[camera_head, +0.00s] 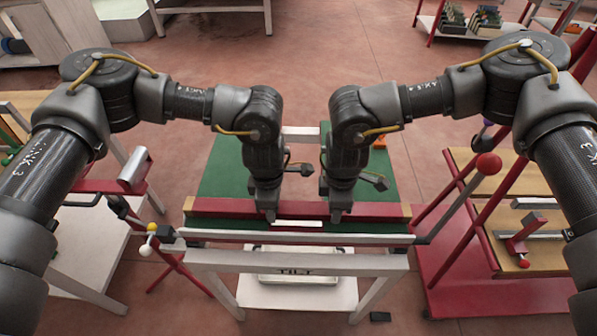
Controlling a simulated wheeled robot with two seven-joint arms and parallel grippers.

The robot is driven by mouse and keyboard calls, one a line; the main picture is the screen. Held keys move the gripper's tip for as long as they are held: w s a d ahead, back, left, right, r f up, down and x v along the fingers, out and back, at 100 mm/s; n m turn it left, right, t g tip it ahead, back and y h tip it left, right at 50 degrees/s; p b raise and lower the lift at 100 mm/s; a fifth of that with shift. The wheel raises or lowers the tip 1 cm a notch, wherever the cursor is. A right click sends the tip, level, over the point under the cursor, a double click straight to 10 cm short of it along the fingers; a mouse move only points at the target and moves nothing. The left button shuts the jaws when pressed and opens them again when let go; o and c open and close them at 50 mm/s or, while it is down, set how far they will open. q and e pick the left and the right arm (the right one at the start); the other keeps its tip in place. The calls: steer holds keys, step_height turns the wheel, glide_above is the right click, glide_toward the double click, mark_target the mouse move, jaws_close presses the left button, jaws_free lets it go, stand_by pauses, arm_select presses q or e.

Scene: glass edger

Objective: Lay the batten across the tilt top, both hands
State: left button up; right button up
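The batten (375,210) is a long red bar with tan ends. It spans nearly the full width of the green tilt top (222,165), along its near edge. I cannot tell whether it rests on the green surface or is just above it. My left gripper (270,215) points down at the batten left of its middle, and my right gripper (337,215) points down at it right of the middle. Both tips overlap the batten's near side. The gap between each pair of fingers is hidden, so their grip is unclear.
A pale bench (85,245) stands left. Open floor lies beyond the top.

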arm_select(q)
steer(key=shift+f+b, duration=0.3)
steer(key=shift+f, duration=0.25)
arm_select(e)
steer(key=shift+f, duration=0.6)
arm_select(q)
steer(key=o, duration=1.3)
steer(key=shift+r+p, duration=0.25)
steer(key=shift+p, duration=0.05)
arm_select(e)
steer(key=o, duration=1.3)
steer(key=shift+r, duration=0.3)
steer(key=shift+s, duration=0.1)
arm_select(q)
step_height(320, 180, up, 12)
steer(key=shift+r, duration=0.1)
arm_select(e)
step_height(320, 180, up, 12)
steer(key=shift+r, duration=0.1)
